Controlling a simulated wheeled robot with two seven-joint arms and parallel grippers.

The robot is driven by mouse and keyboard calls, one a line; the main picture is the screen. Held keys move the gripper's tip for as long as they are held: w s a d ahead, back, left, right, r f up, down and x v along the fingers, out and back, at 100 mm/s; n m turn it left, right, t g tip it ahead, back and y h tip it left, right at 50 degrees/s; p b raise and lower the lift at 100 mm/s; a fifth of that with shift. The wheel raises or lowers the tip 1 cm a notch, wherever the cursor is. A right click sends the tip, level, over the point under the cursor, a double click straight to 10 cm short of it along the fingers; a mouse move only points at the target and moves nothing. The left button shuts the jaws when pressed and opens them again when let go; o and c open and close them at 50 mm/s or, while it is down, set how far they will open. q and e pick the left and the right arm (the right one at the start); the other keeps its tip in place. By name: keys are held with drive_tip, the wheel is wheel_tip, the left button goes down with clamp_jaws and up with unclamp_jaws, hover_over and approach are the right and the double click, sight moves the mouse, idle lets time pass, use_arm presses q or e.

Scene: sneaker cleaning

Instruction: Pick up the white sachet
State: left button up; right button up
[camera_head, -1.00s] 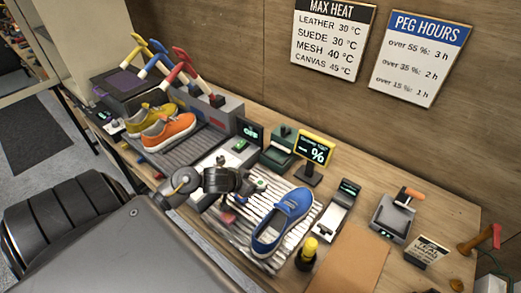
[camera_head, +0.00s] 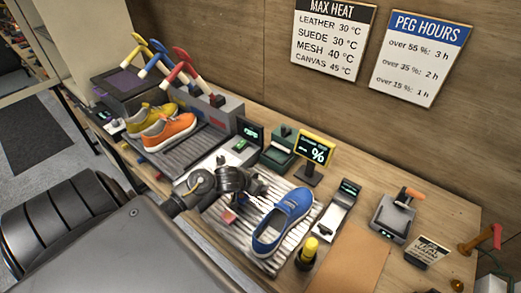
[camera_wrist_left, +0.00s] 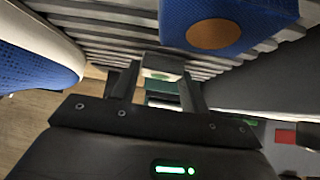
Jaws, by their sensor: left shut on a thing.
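My left gripper (camera_head: 246,190) is low over the ribbed tray, just left of the blue sneaker (camera_head: 283,222). In the left wrist view the gripper (camera_wrist_left: 160,85) has a small pale piece, the white sachet (camera_wrist_left: 160,73), between its fingertips and is shut on it. In the head view a bit of white shows beside the fingers, but the gripper hides most of that spot. The sneaker's blue side also shows at the left of the wrist view (camera_wrist_left: 35,65). My right gripper is in neither view.
A percent display (camera_head: 315,150) and a green device (camera_head: 280,150) stand behind. Orange and yellow sneakers (camera_head: 168,132) are at left.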

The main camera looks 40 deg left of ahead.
use_arm(q)
drive_tip(key=shift+r, duration=0.55)
drive_tip(key=r, duration=0.3)
drive_tip(key=shift+s+a, duration=0.15)
drive_tip(key=shift+a, duration=0.1)
drive_tip(key=s+a+r, duration=0.9)
drive_tip(key=s, duration=0.1)
drive_tip(key=w+d+m+h+b, duration=0.1)
drive_tip(key=w+d, duration=0.1)
drive_tip(key=d, duration=0.5)
drive_tip(key=w+d+m, duration=0.1)
drive_tip(key=w+d, duration=0.2)
drive_tip(key=d, duration=0.4)
drive_tip(key=w+d+m+h+b, duration=0.1)
drive_tip(key=w+d, duration=0.1)
drive_tip(key=d, duration=0.5)
drive_tip(key=shift+w+d+h+b, duration=0.3)
drive_tip(key=shift+w+d, duration=0.05)
drive_tip(key=s+d+r+m+g+h+b, duration=0.1)
drive_tip(key=d+m+g+h+b, duration=0.1)
drive_tip(key=d, duration=0.8)
drive_tip(key=s+d+r+m+g+h+b, duration=0.1)
drive_tip(key=d+m, duration=0.3)
drive_tip(key=d, duration=0.6)
drive_tip(key=shift+s+r+m+g+h+b, duration=0.15)
drive_tip(key=shift+s+m+g+h+b, duration=0.3)
drive_tip(key=shift+s+b, duration=0.35)
